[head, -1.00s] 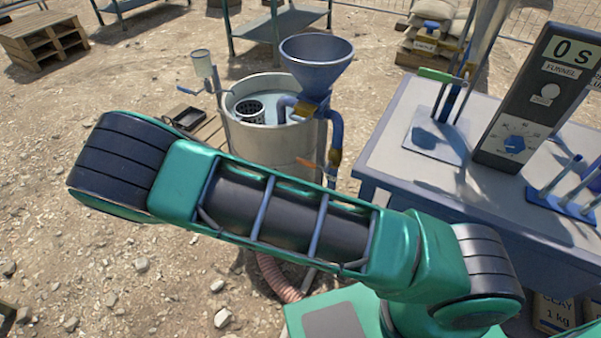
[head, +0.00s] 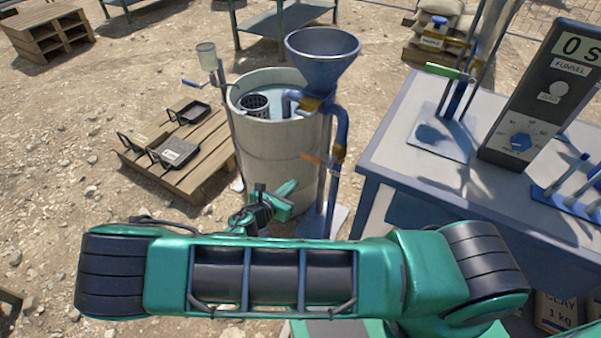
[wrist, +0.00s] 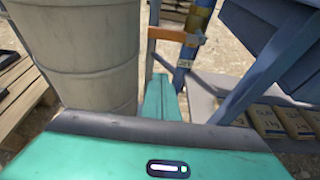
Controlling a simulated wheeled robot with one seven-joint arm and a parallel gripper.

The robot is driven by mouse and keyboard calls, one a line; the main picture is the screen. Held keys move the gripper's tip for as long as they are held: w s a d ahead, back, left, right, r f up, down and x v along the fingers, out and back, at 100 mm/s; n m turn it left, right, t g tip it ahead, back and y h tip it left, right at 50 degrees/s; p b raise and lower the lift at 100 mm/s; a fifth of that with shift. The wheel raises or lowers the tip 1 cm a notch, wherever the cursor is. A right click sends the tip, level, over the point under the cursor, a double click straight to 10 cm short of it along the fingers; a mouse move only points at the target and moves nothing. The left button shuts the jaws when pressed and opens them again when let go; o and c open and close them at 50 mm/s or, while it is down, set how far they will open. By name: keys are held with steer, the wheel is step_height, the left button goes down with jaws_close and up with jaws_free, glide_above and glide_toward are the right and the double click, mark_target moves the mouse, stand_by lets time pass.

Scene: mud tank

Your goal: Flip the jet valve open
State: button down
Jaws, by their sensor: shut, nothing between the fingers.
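The jet valve's orange lever (head: 314,157) sticks out to the left of the blue pipe (head: 341,125), beside the grey tank (head: 265,150). In the wrist view the orange lever (wrist: 167,34) lies roughly level across the top middle, reaching the blue pipe (wrist: 200,18) at its right. My green gripper (head: 292,189) is low in front of the tank, below the lever. In the wrist view my gripper (wrist: 160,80) points toward the space under the lever, shut and empty, apart from it. My forearm hides the lower part of the scene in the head view.
A blue funnel (head: 322,60) stands above the pipe. A table (head: 400,150) with a timer panel (head: 535,95) is close on the right. A wooden pallet (head: 205,165) with black trays lies left of the tank. Clay bags (wrist: 268,122) lie low at right.

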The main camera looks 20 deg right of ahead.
mark_target(316, 160)
steer(key=x, duration=1)
step_height(316, 160, up, 4)
steer(key=shift+s+a+r, duration=0.1)
